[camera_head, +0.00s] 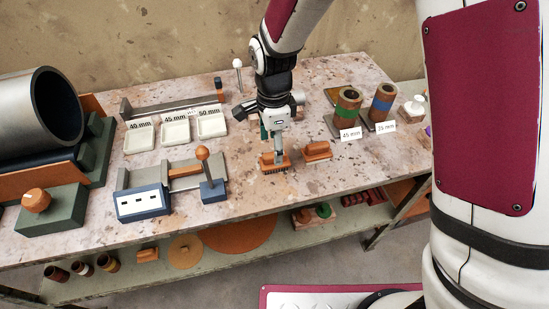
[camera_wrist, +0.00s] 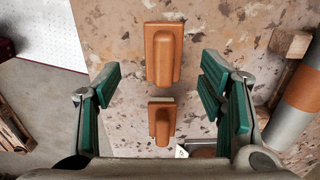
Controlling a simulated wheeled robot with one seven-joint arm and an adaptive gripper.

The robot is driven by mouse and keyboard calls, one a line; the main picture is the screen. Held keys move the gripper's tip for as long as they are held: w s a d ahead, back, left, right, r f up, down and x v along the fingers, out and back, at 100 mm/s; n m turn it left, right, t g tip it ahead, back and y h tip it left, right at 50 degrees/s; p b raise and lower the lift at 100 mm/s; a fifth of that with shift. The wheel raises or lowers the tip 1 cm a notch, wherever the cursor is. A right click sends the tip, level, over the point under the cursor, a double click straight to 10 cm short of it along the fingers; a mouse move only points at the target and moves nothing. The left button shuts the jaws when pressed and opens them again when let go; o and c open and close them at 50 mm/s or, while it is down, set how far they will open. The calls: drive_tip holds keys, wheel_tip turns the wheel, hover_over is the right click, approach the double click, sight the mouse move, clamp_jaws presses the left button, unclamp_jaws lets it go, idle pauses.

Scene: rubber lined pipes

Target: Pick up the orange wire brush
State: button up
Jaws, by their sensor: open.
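An orange block with a raised handle and a dark bristle-like underside, seemingly the orange wire brush (camera_head: 274,163), lies on the speckled bench. It appears to be the upper orange block in the wrist view (camera_wrist: 163,55). My gripper (camera_head: 278,150) points down over it, partly hiding it. In the wrist view my gripper (camera_wrist: 161,68) is open, its green-padded fingers on either side of the block and apart from it. A second, similar orange block (camera_head: 317,150) lies just to the right; it also shows in the wrist view (camera_wrist: 162,122), with a pale strip at one end.
Two banded pipes (camera_head: 347,107) (camera_head: 382,102) stand with label cards at the right. A blue-and-grey fixture (camera_head: 143,203) with a lever (camera_head: 205,170) is at the left. White trays (camera_head: 175,132) lie behind it. A large pipe (camera_head: 48,108) is at far left. Bare bench lies in front.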

drive_tip(key=shift+w+d+f, duration=0.1)
drive_tip(key=shift+w+f, duration=0.05)
drive_tip(key=shift+f, duration=1.55)
drive_tip(key=shift+w+f, duration=0.15)
drive_tip(key=shift+f, duration=1.55)
drive_tip(key=shift+c, duration=0.5)
drive_tip(key=c, duration=1.2)
